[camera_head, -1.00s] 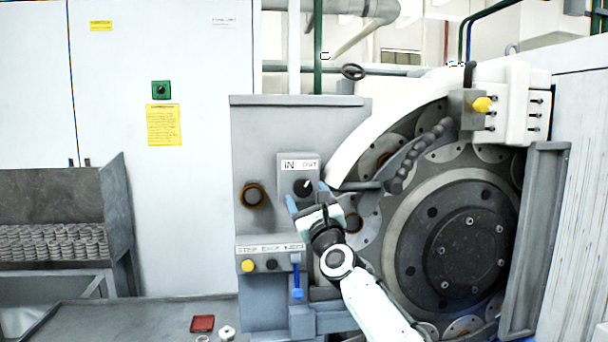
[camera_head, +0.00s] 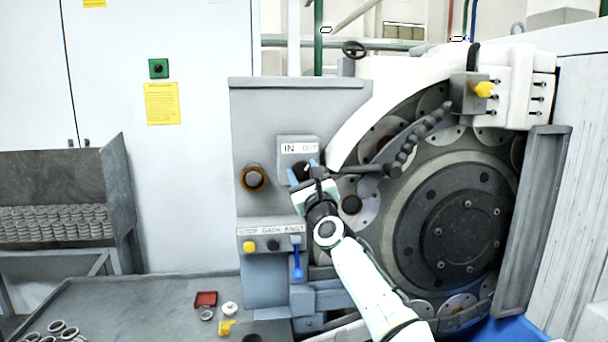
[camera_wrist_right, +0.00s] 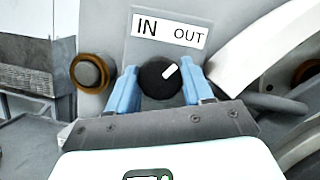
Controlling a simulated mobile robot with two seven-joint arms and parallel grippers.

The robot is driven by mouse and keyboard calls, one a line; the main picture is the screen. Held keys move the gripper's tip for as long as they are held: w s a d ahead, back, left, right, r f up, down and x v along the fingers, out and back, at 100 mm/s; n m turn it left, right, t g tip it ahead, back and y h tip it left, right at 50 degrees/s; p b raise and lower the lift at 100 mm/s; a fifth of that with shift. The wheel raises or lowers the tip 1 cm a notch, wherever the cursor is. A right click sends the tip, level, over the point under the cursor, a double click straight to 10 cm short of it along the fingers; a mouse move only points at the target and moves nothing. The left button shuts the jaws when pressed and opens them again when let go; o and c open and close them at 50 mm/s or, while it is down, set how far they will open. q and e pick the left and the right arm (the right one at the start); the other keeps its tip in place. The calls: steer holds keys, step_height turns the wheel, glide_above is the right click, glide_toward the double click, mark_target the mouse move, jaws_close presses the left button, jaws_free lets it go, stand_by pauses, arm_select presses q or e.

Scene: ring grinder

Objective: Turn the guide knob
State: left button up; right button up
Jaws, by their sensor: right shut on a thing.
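The guide knob is a round black dial (camera_wrist_right: 159,79) with a white pointer mark, under a plate (camera_wrist_right: 169,30) reading IN and OUT. The pointer is tilted up and to the right, toward OUT. My right gripper (camera_wrist_right: 161,85) has its blue fingers on the left and right sides of the knob and is shut on it. In the head view my right gripper (camera_head: 306,171) covers most of the knob. My left gripper is not in view.
The grinding wheel (camera_head: 460,235) and a dark segmented hose (camera_head: 412,145) are right of the gripper. Below is a panel with yellow and black buttons (camera_head: 250,246) and a blue lever (camera_head: 297,262). A brown-ringed round fitting (camera_head: 254,178) is left of the knob.

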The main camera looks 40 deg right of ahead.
steer(key=shift+n, duration=0.4)
steer(key=n+y, duration=0.2)
steer(key=n, duration=0.1)
steer(key=shift+r+n, duration=0.15)
steer(key=shift+n, duration=0.15)
steer(key=n+y+p, duration=0.1)
steer(key=n, duration=0.2)
steer(key=shift+r+n+y, duration=0.1)
steer(key=shift+n+y, duration=0.2)
steer(key=n+p, duration=0.1)
steer(key=n, duration=0.1)
steer(key=n+g+y, duration=0.1)
steer(key=n, duration=0.2)
steer(key=shift+r+g+y+p, duration=0.1)
steer(key=shift+g+y+p, duration=0.2)
steer(key=shift+p, duration=0.05)
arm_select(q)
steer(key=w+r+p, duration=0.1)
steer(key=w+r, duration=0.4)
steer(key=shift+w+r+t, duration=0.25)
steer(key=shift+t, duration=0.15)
arm_select(e)
steer(key=shift+n+g+y, duration=0.3)
steer(key=shift+n+g, duration=0.3)
steer(key=shift+n, duration=1)
steer(key=shift+f, duration=0.2)
steer(key=o, duration=1)
